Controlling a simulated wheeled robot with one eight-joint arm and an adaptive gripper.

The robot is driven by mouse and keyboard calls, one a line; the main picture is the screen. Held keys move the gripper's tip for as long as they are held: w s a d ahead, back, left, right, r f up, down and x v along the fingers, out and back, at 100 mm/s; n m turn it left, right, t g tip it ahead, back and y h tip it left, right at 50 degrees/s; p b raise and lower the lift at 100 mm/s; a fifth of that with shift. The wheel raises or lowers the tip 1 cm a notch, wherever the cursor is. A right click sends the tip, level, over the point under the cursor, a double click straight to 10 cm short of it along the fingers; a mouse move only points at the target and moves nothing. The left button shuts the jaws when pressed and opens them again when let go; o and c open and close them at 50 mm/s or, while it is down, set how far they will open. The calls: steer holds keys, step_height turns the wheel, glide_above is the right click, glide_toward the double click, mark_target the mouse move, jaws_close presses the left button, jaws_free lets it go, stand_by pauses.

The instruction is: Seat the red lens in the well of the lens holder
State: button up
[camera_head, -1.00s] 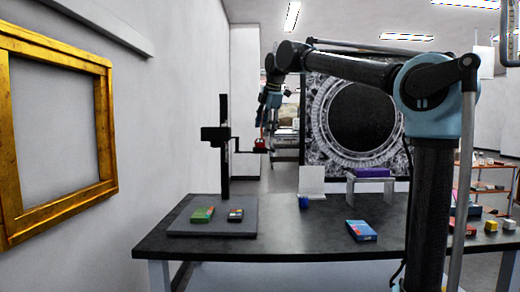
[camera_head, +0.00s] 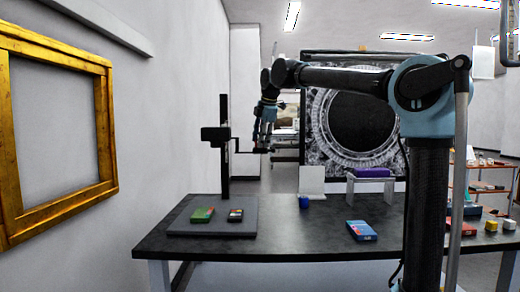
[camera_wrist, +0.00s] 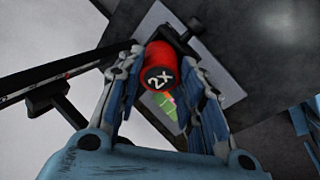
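The red lens (camera_wrist: 160,68), a short cylinder with a dark "2X" face, is between my gripper's fingertips in the wrist view. The fingers flank it closely; whether both touch it is unclear. My gripper (camera_head: 262,142) points down at the end of the lens holder's black arm. The lens is hidden in the head view. The lens holder (camera_head: 225,150) is a black upright post with a carriage and a side arm, on a grey base plate (camera_head: 185,228). The well and the lens's seat in it cannot be made out.
The front middle of the table is clear.

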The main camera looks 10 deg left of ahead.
steer(key=c, duration=0.3)
steer(key=shift+c, duration=0.2)
steer(key=shift+r, duration=0.1)
